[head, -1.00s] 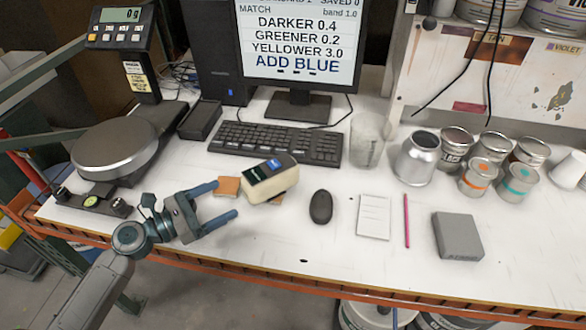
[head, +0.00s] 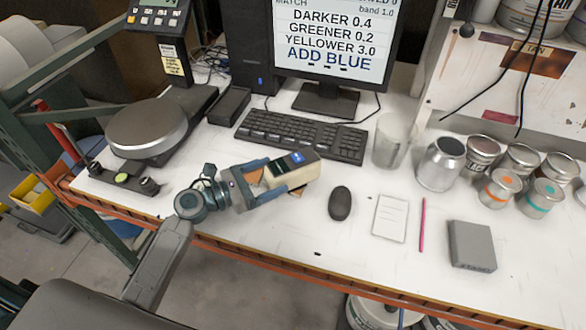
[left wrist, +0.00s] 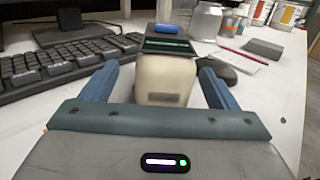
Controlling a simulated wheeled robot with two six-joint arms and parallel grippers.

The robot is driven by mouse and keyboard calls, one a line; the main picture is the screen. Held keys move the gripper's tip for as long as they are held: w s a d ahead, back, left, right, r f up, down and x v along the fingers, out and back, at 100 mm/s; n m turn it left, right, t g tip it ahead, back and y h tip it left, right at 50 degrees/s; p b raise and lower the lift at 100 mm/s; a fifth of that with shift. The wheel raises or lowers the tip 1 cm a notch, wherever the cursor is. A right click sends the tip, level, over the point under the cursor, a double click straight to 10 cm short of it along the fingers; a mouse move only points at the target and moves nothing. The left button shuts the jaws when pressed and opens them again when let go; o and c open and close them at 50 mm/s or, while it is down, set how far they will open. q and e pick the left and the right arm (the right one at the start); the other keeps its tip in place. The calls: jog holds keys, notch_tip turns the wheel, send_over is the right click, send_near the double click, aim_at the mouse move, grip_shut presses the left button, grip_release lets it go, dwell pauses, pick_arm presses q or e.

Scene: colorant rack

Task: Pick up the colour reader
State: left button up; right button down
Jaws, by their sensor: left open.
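The colour reader (head: 290,173) is a cream block with a dark screen and a blue patch on top. It rests on the white bench in front of the keyboard. My left gripper (head: 277,179) is open, with its two blue fingers reaching along the sides of the reader's near end. In the left wrist view the reader (left wrist: 165,80) stands between the two spread fingers, with gaps visible on both sides. My right gripper is not in view.
The keyboard (head: 300,136) lies behind the reader, and a black mouse (head: 340,203) is to its right. A notepad (head: 390,218), pink pencil (head: 421,222) and grey box (head: 471,246) lie farther right. A round scale (head: 147,130) stands at left.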

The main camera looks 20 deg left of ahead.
aim_at(293, 159)
pick_arm(q)
jog(key=p+x, duration=0.1)
jog(key=x, duration=0.2)
jog(key=shift+d+r+p, duration=0.2)
jog(key=shift+d+p, duration=0.15)
jog(key=shift+p, duration=0.05)
jog(key=shift+w+d+f, duration=0.15)
jog(key=shift+w+d, duration=0.2)
jog(key=shift+c, duration=0.9)
jog(key=c, duration=1.5)
jog(key=shift+r, duration=0.2)
jog(key=shift+r, duration=0.55)
jog(key=shift+r+b, duration=0.4)
jog(key=shift+r, duration=0.55)
jog(key=shift+s+a+r+b, duration=0.25)
jog(key=shift+s+a+b, duration=0.55)
jog(key=shift+s, duration=1.75)
jog(key=shift+s+a+r+b, duration=0.3)
jog(key=shift+s+a+b, duration=0.5)
jog(key=shift+s, duration=1.75)
jog(key=shift+s+a+r+b, duration=0.25)
jog(key=shift+s+a+b, duration=0.55)
jog(key=shift+s, duration=1.75)
